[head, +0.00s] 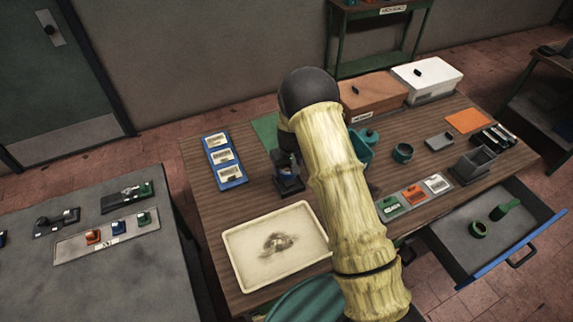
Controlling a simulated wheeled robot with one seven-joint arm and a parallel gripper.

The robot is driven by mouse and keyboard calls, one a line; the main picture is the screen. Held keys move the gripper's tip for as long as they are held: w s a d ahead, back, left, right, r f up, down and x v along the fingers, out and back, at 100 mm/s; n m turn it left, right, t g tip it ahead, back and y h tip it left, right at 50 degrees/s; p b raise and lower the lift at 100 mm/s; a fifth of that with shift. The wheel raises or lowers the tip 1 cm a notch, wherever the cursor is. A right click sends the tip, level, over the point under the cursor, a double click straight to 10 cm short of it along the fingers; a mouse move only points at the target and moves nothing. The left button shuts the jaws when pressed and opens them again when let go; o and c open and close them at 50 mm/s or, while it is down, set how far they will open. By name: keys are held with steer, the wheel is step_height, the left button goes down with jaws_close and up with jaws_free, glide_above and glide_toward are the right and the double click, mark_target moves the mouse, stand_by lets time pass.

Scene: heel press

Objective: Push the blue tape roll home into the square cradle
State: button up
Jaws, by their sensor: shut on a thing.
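My gripper (286,168) hangs at the left of my arm, below the dark elbow joint, and is partly hidden by the arm. It is small and dark here. A small patch of blue at the jaws appears to be the blue tape roll (288,172), with my gripper shut on it. Directly beneath is a dark square block that appears to be the square cradle (291,187), standing on the wooden table. The roll is at or just above the cradle; I cannot tell how deep it sits or whether it is tilted.
On the table (205,255), a blue tray with white labels (232,184) lies left of the cradle and a cream tray (236,244) in front. An open drawer (500,240) juts out at front right.

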steer(key=shift+d+f, duration=0.3)
steer(key=shift+f, duration=0.4)
steer(key=shift+a, duration=0.1)
steer(key=shift+f+b, duration=0.4)
steer(key=shift+b, duration=0.2)
steer(key=shift+f+b, duration=0.55)
steer(key=shift+f, duration=0.1)
steer(key=shift+s+f, duration=0.1)
steer(key=shift+f, duration=0.05)
steer(key=shift+f+b, duration=0.6)
steer(key=shift+s+f, duration=0.2)
stand_by(0.7)
